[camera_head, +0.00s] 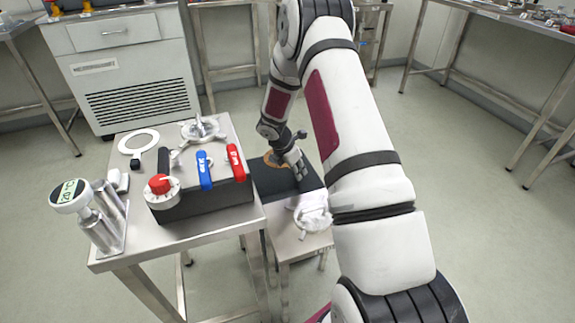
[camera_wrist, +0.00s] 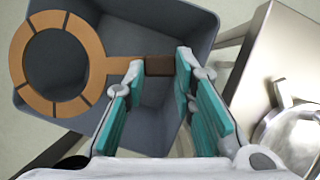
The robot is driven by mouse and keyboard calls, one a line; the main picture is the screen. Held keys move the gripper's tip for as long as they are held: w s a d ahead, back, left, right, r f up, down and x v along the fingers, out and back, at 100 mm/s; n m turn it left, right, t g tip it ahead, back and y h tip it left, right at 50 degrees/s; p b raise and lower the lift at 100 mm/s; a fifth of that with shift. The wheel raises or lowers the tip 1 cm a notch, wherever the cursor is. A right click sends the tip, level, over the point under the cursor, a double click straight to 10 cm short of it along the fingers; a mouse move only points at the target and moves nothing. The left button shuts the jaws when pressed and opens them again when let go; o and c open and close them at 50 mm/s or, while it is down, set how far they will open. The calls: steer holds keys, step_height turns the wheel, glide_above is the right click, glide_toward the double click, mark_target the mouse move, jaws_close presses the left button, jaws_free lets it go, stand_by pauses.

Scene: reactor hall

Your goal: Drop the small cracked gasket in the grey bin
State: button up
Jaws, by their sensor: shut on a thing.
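An orange-brown ring gasket (camera_wrist: 88,92) with dark lines across its band shows in the wrist view. A flat tab joins it to a dark brown block (camera_wrist: 159,66). My gripper (camera_wrist: 160,72) is shut on that block, one fingertip on each side. The ring sticks out to the left and hangs over the grey bin (camera_wrist: 190,18), overlapping its left rim. In the head view the gasket (camera_head: 271,158) is a small brown patch beside my gripper (camera_head: 297,172), above the dark grey bin (camera_head: 268,186). My arm partly hides the bin's right side.
A steel table (camera_head: 228,217) left of the bin holds a black box with red and blue handles (camera_head: 204,170), a white ring (camera_head: 138,141) and a metal cylinder stand with a display (camera_head: 98,220). A small steel stand (camera_head: 290,245) with a white object (camera_head: 312,216) is in front of the bin.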

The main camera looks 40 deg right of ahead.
step_height(320, 180, down, 7)
steer(key=b, duration=0.5)
steer(key=shift+r, duration=0.15)
steer(key=shift+d, duration=0.1)
steer(key=o, duration=1)
steer(key=shift+o, duration=0.2)
step_height(320, 180, up, 6)
steer(key=p, duration=0.4)
steer(key=shift+p, duration=0.35)
